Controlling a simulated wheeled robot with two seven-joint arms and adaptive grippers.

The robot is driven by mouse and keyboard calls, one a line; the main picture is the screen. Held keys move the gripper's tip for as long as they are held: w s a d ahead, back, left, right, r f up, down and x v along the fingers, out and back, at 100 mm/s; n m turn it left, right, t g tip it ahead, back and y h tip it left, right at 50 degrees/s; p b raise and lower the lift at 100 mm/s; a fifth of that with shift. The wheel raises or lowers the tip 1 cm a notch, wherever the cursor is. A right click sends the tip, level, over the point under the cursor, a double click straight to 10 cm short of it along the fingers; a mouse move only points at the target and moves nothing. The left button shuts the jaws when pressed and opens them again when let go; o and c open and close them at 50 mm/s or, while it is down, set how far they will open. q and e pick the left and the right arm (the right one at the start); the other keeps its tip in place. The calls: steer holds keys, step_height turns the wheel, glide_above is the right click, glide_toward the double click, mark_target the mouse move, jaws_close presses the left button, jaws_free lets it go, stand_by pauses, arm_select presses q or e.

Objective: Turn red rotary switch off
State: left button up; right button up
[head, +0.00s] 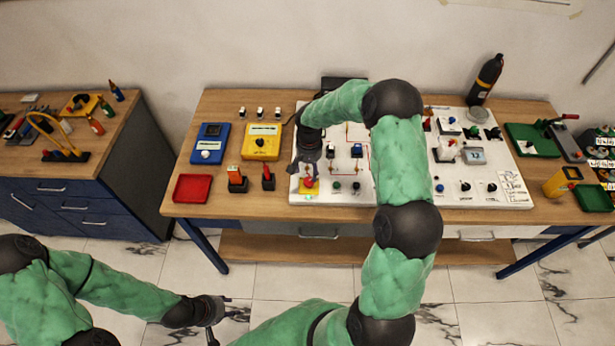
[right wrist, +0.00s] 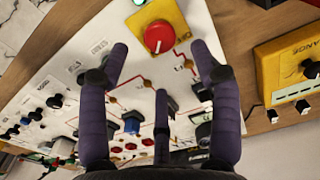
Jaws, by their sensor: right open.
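The red rotary switch is a round red knob with a white mark on a yellow plate. It shows at the top of the right wrist view (right wrist: 158,38) and at the lower left of the white panel in the head view (head: 309,184). My right gripper (head: 308,158) hangs over the panel's left part, just behind the knob in the head view. In the right wrist view its dark fingers (right wrist: 160,62) are spread and empty, with the knob beyond their tips and apart from them. My left gripper (head: 214,316) is low over the floor, away from the table; its opening is unclear.
The white panel (head: 473,186) carries several other knobs, buttons and a gauge. A black bottle (head: 485,80) stands behind. My right arm hides the panel's middle.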

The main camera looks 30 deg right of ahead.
mark_target(309, 181)
step_height(309, 181, down, 6)
steer(key=shift+f, duration=0.25)
steer(key=c, duration=1.1)
